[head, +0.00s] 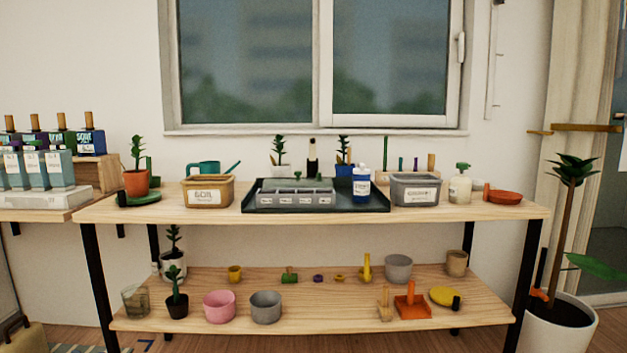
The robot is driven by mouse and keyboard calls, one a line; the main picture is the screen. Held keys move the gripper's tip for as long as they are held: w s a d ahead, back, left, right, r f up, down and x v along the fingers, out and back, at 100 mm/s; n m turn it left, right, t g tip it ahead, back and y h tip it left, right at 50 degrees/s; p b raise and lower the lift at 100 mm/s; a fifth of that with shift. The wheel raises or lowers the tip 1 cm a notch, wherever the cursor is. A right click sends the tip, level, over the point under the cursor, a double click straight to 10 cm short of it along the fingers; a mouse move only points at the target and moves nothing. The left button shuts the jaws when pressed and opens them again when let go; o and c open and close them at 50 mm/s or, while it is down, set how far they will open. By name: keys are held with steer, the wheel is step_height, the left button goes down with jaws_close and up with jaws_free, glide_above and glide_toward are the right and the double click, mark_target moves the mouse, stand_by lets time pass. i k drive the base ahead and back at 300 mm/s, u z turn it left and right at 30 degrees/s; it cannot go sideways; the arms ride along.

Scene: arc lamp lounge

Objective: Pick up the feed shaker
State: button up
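A blue bottle (361,187) with a white cap and a pale label stands upright at the right end of a dark tray (258,208) on the upper shelf. It looks like the feed shaker, but its label is too small to read. My gripper is not in view.
The wooden two-tier table (500,213) also holds a tan bin (208,191), a teal watering can (204,168), a pump bottle (460,184) and potted plants. Pots and small tools stand on the lower shelf (340,308). A large potted plant (558,325) stands at the right.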

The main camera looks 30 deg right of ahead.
mark_target(361, 189)
steer(key=u, duration=0.05)
steer(key=i, duration=0.65)
steer(key=z, duration=0.75)
steer(key=i, duration=0.6)
steer(key=z, duration=0.65)
